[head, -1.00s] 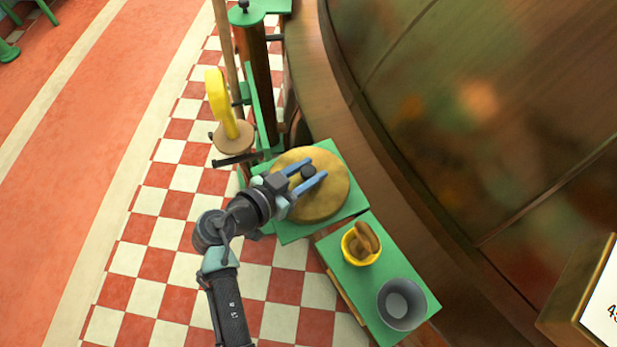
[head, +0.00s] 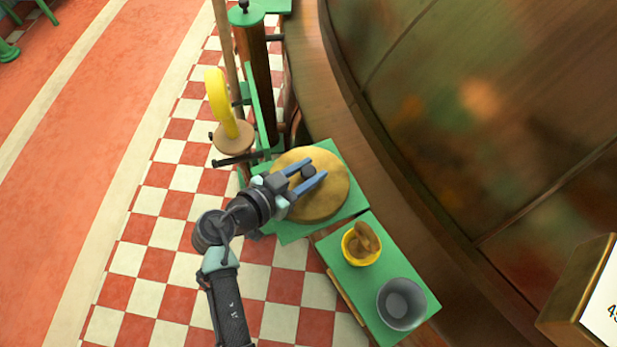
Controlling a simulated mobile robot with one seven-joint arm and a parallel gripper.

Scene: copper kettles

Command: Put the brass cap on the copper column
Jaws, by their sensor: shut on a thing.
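The brass cap (head: 325,198) is a wide round disc with a dark knob (head: 308,171) in its middle. My gripper (head: 314,169) has its blue fingers on either side of the knob and is shut on it. The cap is over a green square stand (head: 352,205); whether it rests on it or hangs just above cannot be told. A tall copper-brown column (head: 259,85) in a green frame stands behind, up and left of the cap. No other column shows; anything under the cap is hidden.
A green side table (head: 348,283) at lower right bears a yellow pot (head: 350,252) with brown contents and a grey bowl (head: 400,300). A yellow upright piece (head: 217,97) stands left of the column. The large curved copper kettle (head: 480,110) fills the right. Checkered floor lies open at left.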

